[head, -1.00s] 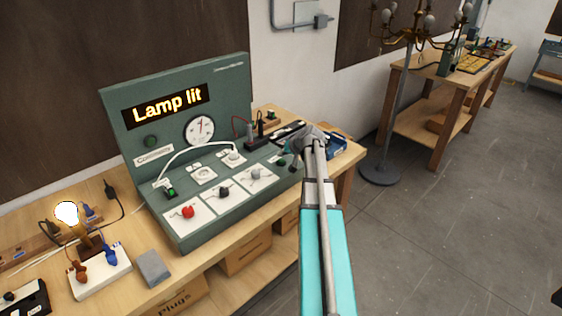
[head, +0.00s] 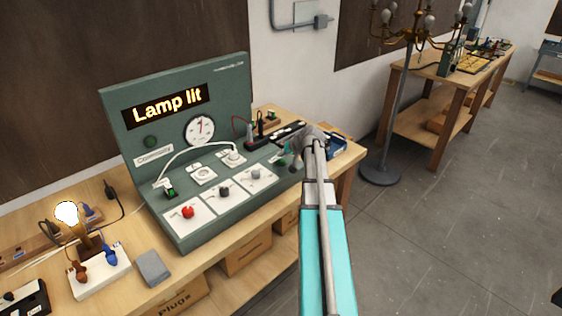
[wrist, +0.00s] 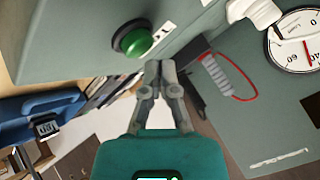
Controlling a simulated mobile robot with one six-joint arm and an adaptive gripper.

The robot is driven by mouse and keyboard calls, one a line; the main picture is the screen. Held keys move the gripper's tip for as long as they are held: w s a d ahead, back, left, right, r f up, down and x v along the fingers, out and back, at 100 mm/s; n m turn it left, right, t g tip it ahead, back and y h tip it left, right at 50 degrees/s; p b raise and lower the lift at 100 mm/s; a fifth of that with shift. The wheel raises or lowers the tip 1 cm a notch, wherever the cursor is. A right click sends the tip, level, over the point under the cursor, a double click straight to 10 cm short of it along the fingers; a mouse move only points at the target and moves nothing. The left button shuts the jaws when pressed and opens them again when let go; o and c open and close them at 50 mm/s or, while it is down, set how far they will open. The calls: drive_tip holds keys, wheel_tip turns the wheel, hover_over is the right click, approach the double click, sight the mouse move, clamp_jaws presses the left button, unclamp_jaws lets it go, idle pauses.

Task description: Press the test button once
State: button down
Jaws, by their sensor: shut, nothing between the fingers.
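A round green button (wrist: 133,38) with a dark collar stands on the green test panel (wrist: 95,22) in the wrist view; its label is too small to read. In the head view it shows small (head: 281,161) at the panel's right end. My gripper (wrist: 159,66) is shut and empty, its fingertips beside the button and apart from it in the picture. In the head view my gripper (head: 297,164) is small and partly behind my arm. The display (head: 166,106) reads "Lamp lit", and the bulb (head: 66,212) glows white.
A red knob (head: 187,212), a dark knob (head: 223,192) and a grey knob (head: 256,174) stand on the panel. A white cable arches over it. A dial (head: 200,130) is on the upright board. A blue tray (head: 337,146) and a red-looped lead (wrist: 232,82) are near my gripper.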

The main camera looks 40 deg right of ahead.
sight(282, 161)
drive_tip(key=shift+f+b, duration=0.8)
drive_tip(key=shift+f, duration=0.05)
idle(0.9)
drive_tip(key=shift+r, duration=0.2)
drive_tip(key=shift+r+p, duration=0.7)
drive_tip(key=shift+p, duration=0.2)
wheel_tip(282, 161, up, 5)
drive_tip(key=p, duration=0.5)
idle(0.3)
idle(0.9)
